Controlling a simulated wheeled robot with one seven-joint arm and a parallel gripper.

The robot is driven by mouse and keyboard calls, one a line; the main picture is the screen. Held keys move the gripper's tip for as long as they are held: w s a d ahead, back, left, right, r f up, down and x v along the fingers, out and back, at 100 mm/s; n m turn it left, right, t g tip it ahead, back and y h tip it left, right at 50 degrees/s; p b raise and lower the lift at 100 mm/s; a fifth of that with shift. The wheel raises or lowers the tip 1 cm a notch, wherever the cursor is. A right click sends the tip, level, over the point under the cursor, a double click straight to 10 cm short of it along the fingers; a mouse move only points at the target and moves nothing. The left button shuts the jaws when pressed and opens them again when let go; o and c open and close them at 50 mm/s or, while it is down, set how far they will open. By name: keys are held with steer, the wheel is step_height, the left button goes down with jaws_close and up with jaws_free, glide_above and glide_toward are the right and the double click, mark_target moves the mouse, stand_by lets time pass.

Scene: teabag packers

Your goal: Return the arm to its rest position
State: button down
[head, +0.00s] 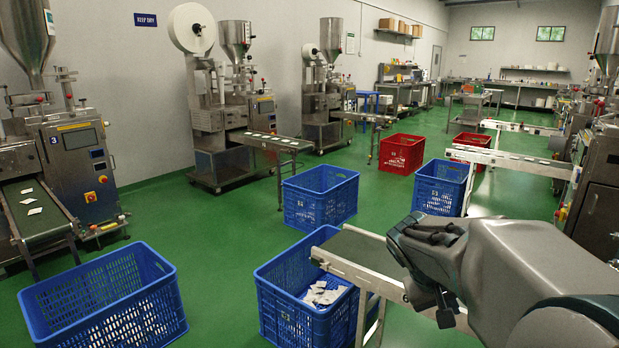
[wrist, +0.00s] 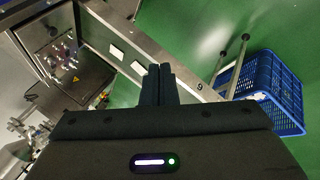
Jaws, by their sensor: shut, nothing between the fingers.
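My gripper (wrist: 158,72) shows in the wrist view with its two dark fingers together and nothing between them. In the head view my grey arm reaches in from the lower right, and its dark end is over the near conveyor (head: 355,270). I cannot make out the fingertips clearly there. In the wrist view the fingers point over a conveyor (wrist: 185,75) with white packets on its green belt. They appear apart from it.
A blue crate (head: 272,312) with white packets stands beside the near conveyor. Other blue crates (head: 335,178) (head: 150,325) and red crates (head: 402,140) stand on the green floor. Packing machines line the left wall and right side. Open floor (head: 225,240) lies between the crates.

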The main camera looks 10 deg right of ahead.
steer(key=s+a+r+n+y+p, duration=0.1)
steer(key=s+a+r+y+p, duration=0.2)
steer(key=a, duration=0.6)
steer(key=s+a+r+n+t+y+p, duration=0.1)
steer(key=s+a+r+y+p, duration=0.2)
steer(key=s+a+r+p, duration=0.3)
steer(key=s+a+p, duration=0.1)
steer(key=a+p, duration=0.2)
steer(key=shift+a+y, duration=0.3)
steer(key=shift+a, duration=0.1)
